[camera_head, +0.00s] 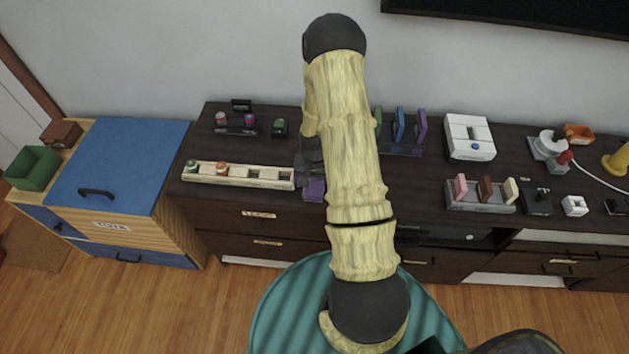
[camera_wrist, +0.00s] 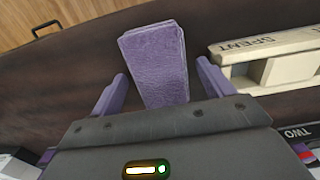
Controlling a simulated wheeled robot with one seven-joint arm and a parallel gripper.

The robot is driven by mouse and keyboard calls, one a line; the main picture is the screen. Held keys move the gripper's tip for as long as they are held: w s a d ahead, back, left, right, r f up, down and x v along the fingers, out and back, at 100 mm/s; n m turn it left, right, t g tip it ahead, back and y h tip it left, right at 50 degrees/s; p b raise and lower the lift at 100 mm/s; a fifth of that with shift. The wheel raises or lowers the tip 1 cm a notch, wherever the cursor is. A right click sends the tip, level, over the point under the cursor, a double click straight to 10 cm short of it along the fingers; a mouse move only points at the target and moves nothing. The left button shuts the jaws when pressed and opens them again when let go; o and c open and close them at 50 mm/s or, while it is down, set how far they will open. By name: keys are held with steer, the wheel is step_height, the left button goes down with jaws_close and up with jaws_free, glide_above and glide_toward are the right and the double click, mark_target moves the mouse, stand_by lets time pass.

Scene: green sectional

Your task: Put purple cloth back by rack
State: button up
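The purple cloth (camera_head: 314,189), a small folded piece, lies at the front edge of the dark cabinet top. In the wrist view it (camera_wrist: 156,60) shows between and beyond the two fingers of my gripper (camera_wrist: 161,70), which are spread wide with gaps on both sides. Its near end is hidden by the gripper body. In the head view my gripper (camera_head: 309,170) is just behind the cloth, partly hidden by my arm. A rack (camera_head: 402,150) with upright green, blue and purple pieces stands at the back, right of my arm. My arm covers its left part.
A cream tray (camera_head: 240,180) with round items sits close left of the cloth. It also shows in the wrist view (camera_wrist: 272,60). Right are a second rack (camera_head: 480,208) with pink, brown and cream pieces and a white box (camera_head: 469,138). A teal round seat (camera_head: 285,310) stands in front.

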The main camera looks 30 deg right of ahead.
mark_target(314, 182)
steer(key=shift+r, duration=0.1)
step_height(314, 182, up, 12)
steer(key=shift+b, duration=0.45)
stand_by(0.6)
steer(key=s+a+r+n+t, duration=0.2)
steer(key=s+a+r+n, duration=0.4)
steer(key=s+a+r, duration=0.6)
steer(key=shift+s+a+r+n+t, duration=0.2)
steer(key=shift+a+r+n+t, duration=0.15)
steer(key=shift+a+r, duration=0.45)
steer(key=shift+d+r, duration=0.1)
